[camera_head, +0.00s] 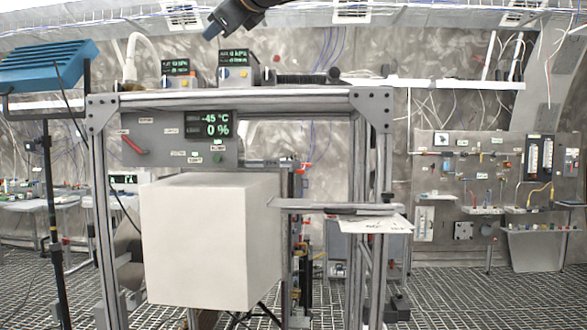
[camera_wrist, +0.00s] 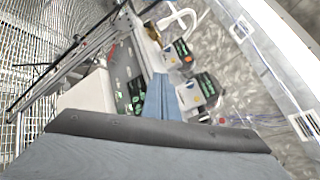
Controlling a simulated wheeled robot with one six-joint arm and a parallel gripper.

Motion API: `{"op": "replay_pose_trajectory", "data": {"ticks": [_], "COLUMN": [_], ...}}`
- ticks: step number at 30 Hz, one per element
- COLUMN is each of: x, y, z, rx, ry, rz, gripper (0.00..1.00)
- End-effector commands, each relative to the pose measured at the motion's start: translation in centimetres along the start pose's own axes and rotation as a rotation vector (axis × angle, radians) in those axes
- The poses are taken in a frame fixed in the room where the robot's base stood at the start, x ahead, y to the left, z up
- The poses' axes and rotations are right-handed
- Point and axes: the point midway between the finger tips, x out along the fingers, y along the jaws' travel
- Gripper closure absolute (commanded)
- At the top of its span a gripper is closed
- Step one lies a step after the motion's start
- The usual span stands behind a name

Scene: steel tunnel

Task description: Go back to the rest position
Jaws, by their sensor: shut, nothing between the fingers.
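My gripper (camera_head: 212,30) shows at the top of the head view, on the end of my dark arm that comes in from the upper edge. It is high above the frame of the metal rig and touches nothing there. In the wrist view the blue-grey fingers (camera_wrist: 161,95) are together, with nothing held between them. Behind them in that view are the display boxes and the panel of the rig. The rest of my arm is mostly out of the head view.
A metal frame (camera_head: 240,101) stands ahead, with a large white box (camera_head: 210,245) and a control panel (camera_head: 165,152) reading -45 °C. Two display boxes (camera_head: 236,72) sit on top. A blue lamp-like unit (camera_head: 45,65) is at left, a wall panel (camera_head: 470,190) at right. Grated floor (camera_head: 460,295) is open at right.

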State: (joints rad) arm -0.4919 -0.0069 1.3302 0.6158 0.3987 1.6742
Motion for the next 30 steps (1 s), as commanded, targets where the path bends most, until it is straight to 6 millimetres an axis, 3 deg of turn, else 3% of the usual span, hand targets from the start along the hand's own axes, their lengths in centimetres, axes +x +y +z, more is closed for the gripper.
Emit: {"op": "replay_pose_trajectory", "data": {"ticks": [10,17,20,23,30], "x": [0.9,1.3,1.0,0.2,-4.5], "y": [2.6,5.9,8.1,11.1,19.8], "z": [-6.3,-13.2,-17.5,-23.1,-36.6], "rx": [-0.125,-0.268,-0.356,-0.469,-0.755], "ry": [0.095,0.191,0.245,0.307,0.409], "rz": [0.05,0.126,0.182,0.267,0.543], "gripper": [1.0,1.0,1.0,1.0,1.0]}}
